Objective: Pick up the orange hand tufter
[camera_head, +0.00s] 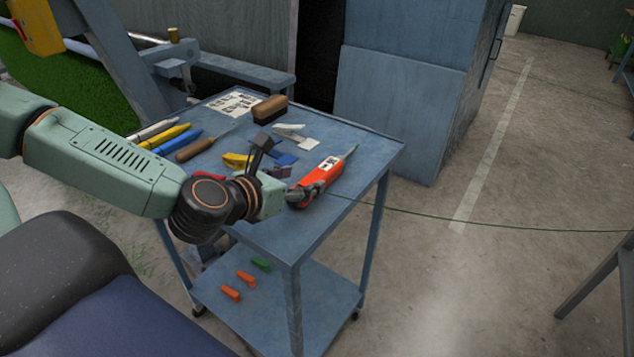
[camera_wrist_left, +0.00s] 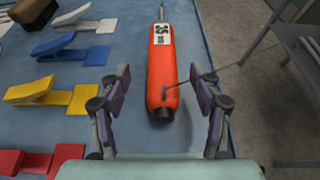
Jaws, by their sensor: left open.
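The orange hand tufter (camera_head: 324,176) lies on the blue cart top near its right edge, with a white number label and a thin metal tip pointing away. In the left wrist view the tufter (camera_wrist_left: 161,75) lies lengthwise, its dark rear end nearest me. My left gripper (camera_head: 284,172) is open and empty at the tufter's near end. In the left wrist view the fingers of my left gripper (camera_wrist_left: 162,90) stand on either side of the tufter, with gaps on both sides. A thin green line runs from the tufter to the right. My right gripper is not in view.
The cart top (camera_head: 372,150) also holds a brown brush (camera_head: 269,109), white, blue, yellow and red clips, a wooden-handled tool (camera_head: 196,148) and several markers. Orange and green pieces lie on the lower shelf (camera_head: 325,295). A blue cabinet (camera_head: 400,105) stands behind; open floor lies right.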

